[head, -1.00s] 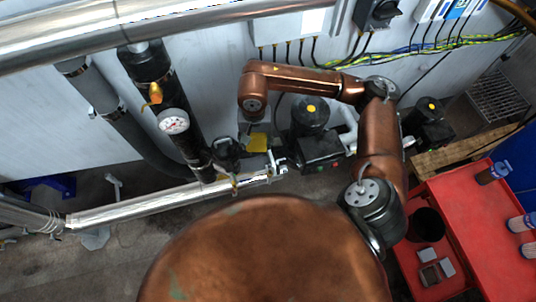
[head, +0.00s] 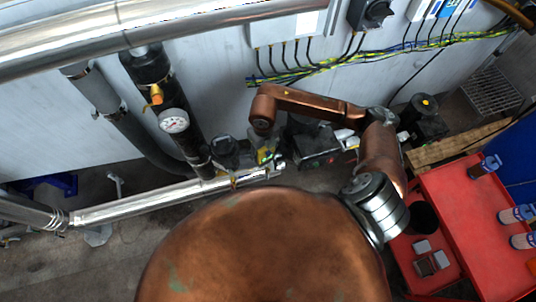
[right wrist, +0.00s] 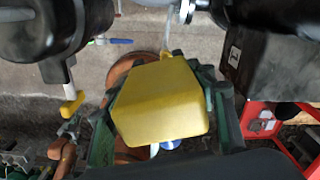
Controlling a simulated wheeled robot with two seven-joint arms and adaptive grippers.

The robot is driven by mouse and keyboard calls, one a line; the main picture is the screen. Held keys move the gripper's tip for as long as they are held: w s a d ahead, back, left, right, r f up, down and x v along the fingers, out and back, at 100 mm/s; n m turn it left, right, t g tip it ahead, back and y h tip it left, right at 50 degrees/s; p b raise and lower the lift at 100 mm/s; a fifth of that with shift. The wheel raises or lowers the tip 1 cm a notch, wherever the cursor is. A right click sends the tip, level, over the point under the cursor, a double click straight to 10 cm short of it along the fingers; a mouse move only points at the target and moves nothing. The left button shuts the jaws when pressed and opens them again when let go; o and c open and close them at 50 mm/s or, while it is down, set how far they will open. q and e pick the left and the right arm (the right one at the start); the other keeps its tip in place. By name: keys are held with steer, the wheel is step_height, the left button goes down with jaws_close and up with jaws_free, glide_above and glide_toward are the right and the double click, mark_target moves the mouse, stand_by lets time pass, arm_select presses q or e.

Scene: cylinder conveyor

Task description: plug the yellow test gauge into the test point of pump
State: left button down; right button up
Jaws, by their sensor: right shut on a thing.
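In the right wrist view the yellow test gauge (right wrist: 162,105) is a block-shaped body between the green fingers of my right gripper (right wrist: 165,115). The gripper is shut on it. In the head view the right gripper (head: 264,152) hangs below my copper arm, among the pumps by the wall. The gauge is only a small yellow patch there. A dark pump (head: 315,152) stands just right of the gripper, partly hidden by my forearm. Another dark pump part (head: 223,152) stands just left. I cannot make out the test point. My left gripper is not in view.
A silver pipe (head: 135,203) runs along the floor, left of the gripper. A vertical black pipe carries a round dial (head: 173,121). A red trolley (head: 465,205) with bottles stands at right. In the right wrist view a yellow handle (right wrist: 72,107) is close at left.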

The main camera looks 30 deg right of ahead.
steer(key=m, duration=0.2)
steer(key=shift+s+d+f+m, duration=0.2)
steer(key=shift+f+m, duration=0.1)
steer(key=shift+m, duration=0.1)
steer(key=m, duration=0.2)
steer(key=f+m, duration=0.1)
steer(key=shift+s+d+m+p, duration=0.1)
steer(key=shift+s+m+p, duration=0.15)
steer(key=shift+m+p, duration=0.15)
steer(key=shift+s+d+f+m, duration=0.15)
steer(key=shift+f+m, duration=0.05)
steer(key=shift+m, duration=0.9)
steer(key=shift+f+m, duration=0.1)
steer(key=shift+m, duration=0.3)
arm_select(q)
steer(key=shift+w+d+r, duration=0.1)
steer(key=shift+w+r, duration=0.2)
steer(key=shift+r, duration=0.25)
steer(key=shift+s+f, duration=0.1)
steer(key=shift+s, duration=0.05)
